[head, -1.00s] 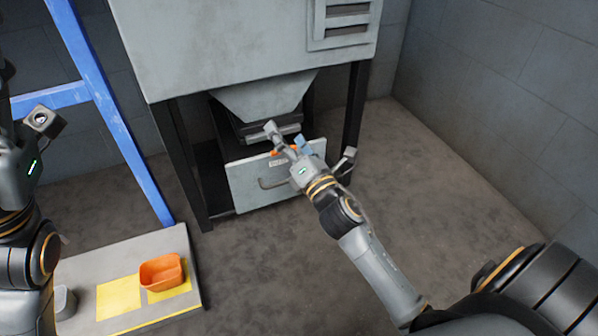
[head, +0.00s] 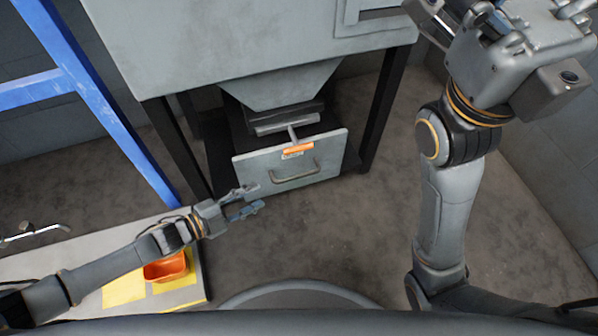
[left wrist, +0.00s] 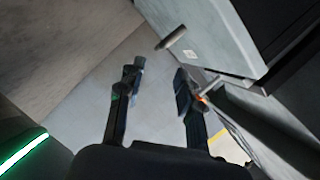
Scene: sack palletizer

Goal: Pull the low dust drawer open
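The low dust drawer is a light grey panel (head: 250,172) under the hopper, with a curved bar handle (head: 296,173) on its front. An orange part (head: 298,148) and a small label sit at its top edge, below a grey lever (head: 292,133). My left gripper (head: 252,203) is open and empty, just left of and below the panel, apart from the handle. Its two spread fingers show in the left wrist view (left wrist: 160,88), with nothing between them. My right gripper (head: 510,22) is raised at the upper right, away from the drawer; its fingertips are partly cut off.
The dark legs (head: 380,110) of the grey machine (head: 220,45) flank the drawer. A blue frame (head: 95,95) stands left. An orange bin (head: 168,268) sits on a low platform (head: 205,285), partly behind my left arm. The floor (head: 330,225) before the drawer is clear.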

